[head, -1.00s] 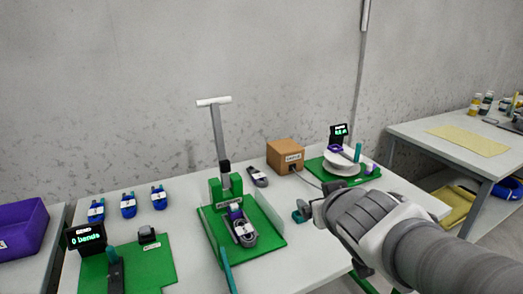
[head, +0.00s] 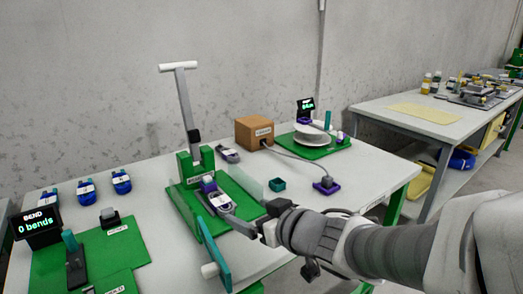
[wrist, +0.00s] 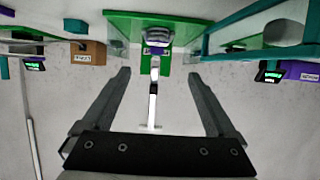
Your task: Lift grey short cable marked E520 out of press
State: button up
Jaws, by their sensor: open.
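A grey short cable (head: 221,202) lies in the green press (head: 187,165), on its base below the upright lever; its marking is too small to read. In the wrist view the cable (wrist: 155,36) shows at top centre, beyond my fingertips. My gripper (head: 245,209) is open and empty, just right of the press's front, with its fingers pointing towards the cable. In the wrist view the two fingers of my gripper (wrist: 162,88) stand wide apart, with the press lever (wrist: 154,95) in the picture between them. I see no contact with the cable.
A clear panel (head: 254,184) stands at the press's right side. A teal and white bar (head: 215,262) is at its front.

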jog(key=p+x, duration=0.2)
jog(key=p, duration=0.1)
jog(key=p+x, duration=0.1)
jog(key=p, duration=0.1)
jog(key=shift+w+a+r, duration=0.2)
jog(key=shift+a, duration=0.05)
jog(key=shift+w+f+p, duration=0.25)
jog(key=shift+p, duration=0.65)
jog(key=b, duration=0.3)
send_near(220, 200)
jog(key=x, duration=0.3)
jog(key=shift+s+a, duration=0.1)
jog(key=shift+w+a+f, duration=0.1)
jog(key=shift+w+a, duration=0.25)
jog(key=shift+w, duration=0.1)
jog(key=b+x, duration=0.1)
jog(key=x, duration=0.3)
jog(key=shift+w+d+f+b, duration=0.15)
jog(key=shift+f+b, duration=0.1)
jog(key=shift+b, duration=0.15)
jog(key=shift+w+a+f, duration=0.1)
jog(key=shift+w+a, duration=0.15)
jog(key=shift+w, duration=0.15)
jog(key=c, duration=1.3)
jog(key=shift+c, duration=0.8)
jog(key=shift+r, duration=0.2)
